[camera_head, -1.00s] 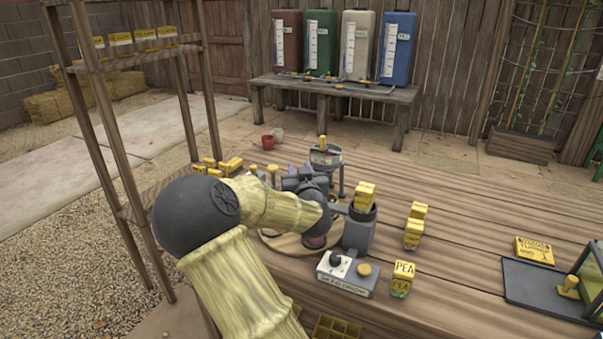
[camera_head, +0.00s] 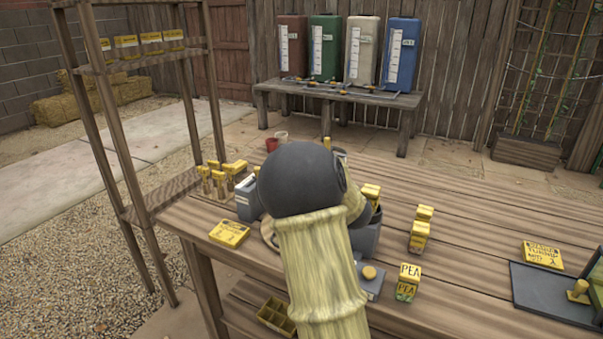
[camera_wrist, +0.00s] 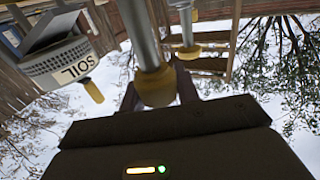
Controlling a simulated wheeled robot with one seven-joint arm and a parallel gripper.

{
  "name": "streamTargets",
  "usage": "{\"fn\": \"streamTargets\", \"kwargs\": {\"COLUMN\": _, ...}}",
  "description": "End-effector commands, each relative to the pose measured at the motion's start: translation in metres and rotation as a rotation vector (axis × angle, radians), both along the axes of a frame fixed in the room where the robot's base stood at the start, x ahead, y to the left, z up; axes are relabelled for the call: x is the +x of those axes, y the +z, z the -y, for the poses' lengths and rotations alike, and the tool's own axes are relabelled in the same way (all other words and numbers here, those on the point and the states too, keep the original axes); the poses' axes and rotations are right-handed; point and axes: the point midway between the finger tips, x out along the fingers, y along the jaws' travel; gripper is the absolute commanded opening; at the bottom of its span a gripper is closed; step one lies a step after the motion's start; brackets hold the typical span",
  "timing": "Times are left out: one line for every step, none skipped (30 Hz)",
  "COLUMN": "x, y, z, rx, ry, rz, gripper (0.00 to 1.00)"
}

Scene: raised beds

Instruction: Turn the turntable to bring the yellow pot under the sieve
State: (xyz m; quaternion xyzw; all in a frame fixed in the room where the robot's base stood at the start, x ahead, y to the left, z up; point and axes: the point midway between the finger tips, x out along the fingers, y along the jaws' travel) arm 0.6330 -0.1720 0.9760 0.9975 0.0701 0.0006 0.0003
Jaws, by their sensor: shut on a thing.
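In the wrist view, my gripper (camera_wrist: 158,98) is shut on a yellow knob (camera_wrist: 157,88) at the end of a grey post, between its dark fingers. The grey sieve (camera_wrist: 62,62), with a SOIL label, is at upper left in that view, apart from my gripper. In the head view, my arm hides the gripper and most of the turntable; a small pale edge of the turntable (camera_head: 267,232) shows left of the arm. Only a bit of the sieve (camera_head: 341,153) shows behind the arm. I cannot make out the yellow pot.
PEA packets (camera_head: 408,281) stand right of my arm, near a grey box with a yellow button (camera_head: 369,272). A wooden shelf rack (camera_head: 125,205) stands further left.

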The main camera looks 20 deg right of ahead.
Motion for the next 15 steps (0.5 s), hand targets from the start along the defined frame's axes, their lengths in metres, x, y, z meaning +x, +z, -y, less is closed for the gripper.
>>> {"fn": "streamTargets", "kwargs": {"x": 0.0007, "y": 0.0006, "z": -0.0011, "rx": 0.0, "ry": 0.003, "rz": 0.001, "gripper": 0.09}}
{"fn": "streamTargets", "kwargs": {"x": 0.0007, "y": 0.0006, "z": -0.0011, "rx": 0.0, "ry": 0.003, "rz": 0.001, "gripper": 0.09}}
{"fn": "streamTargets", "kwargs": {"x": 0.0007, "y": 0.0006, "z": -0.0011, "rx": 0.0, "ry": 0.002, "rz": 0.001, "gripper": 0.09}}
{"fn": "streamTargets", "kwargs": {"x": 0.0007, "y": 0.0005, "z": -0.0011, "rx": 0.0, "ry": 0.002, "rz": 0.001, "gripper": 0.09}}
{"fn": "streamTargets", "kwargs": {"x": 0.0007, "y": 0.0005, "z": -0.0011, "rx": 0.0, "ry": 0.002, "rz": 0.001, "gripper": 0.09}}
{"fn": "streamTargets", "kwargs": {"x": 0.0007, "y": 0.0005, "z": -0.0011, "rx": 0.0, "ry": 0.002, "rz": 0.001, "gripper": 0.09}}
{"fn": "streamTargets", "kwargs": {"x": 0.0007, "y": 0.0005, "z": -0.0011, "rx": 0.0, "ry": 0.002, "rz": 0.001, "gripper": 0.09}}
{"fn": "streamTargets", "kwargs": {"x": 0.0007, "y": 0.0004, "z": -0.0011, "rx": 0.0, "ry": 0.002, "rz": 0.001, "gripper": 0.35}}
{"fn": "streamTargets", "kwargs": {"x": 0.0007, "y": 0.0004, "z": -0.001, "rx": 0.0, "ry": 0.002, "rz": 0.001, "gripper": 0.43}}
{"fn": "streamTargets", "kwargs": {"x": 0.0006, "y": 0.0003, "z": -0.0009, "rx": 0.0, "ry": 0.001, "rz": 0.001, "gripper": 0.49}}
{"fn": "streamTargets", "kwargs": {"x": 0.0006, "y": 0.0003, "z": -0.0008, "rx": 0.0, "ry": 0.001, "rz": 0.001, "gripper": 0.53}}
{"fn": "streamTargets", "kwargs": {"x": 0.0005, "y": 0.0002, "z": -0.0007, "rx": 0.0, "ry": 0.001, "rz": 0.0, "gripper": 0.53}}
{"fn": "streamTargets", "kwargs": {"x": 0.0005, "y": 0.0001, "z": -0.0007, "rx": 0.001, "ry": 0.0, "rz": 0.0, "gripper": 0.53}}
{"fn": "streamTargets", "kwargs": {"x": 0.0004, "y": 0.0001, "z": -0.0006, "rx": 0.001, "ry": 0.0, "rz": 0.0, "gripper": 0.53}}
{"fn": "streamTargets", "kwargs": {"x": 0.0003, "y": 0.0, "z": -0.0005, "rx": 0.001, "ry": 0.0, "rz": 0.0, "gripper": 0.53}}
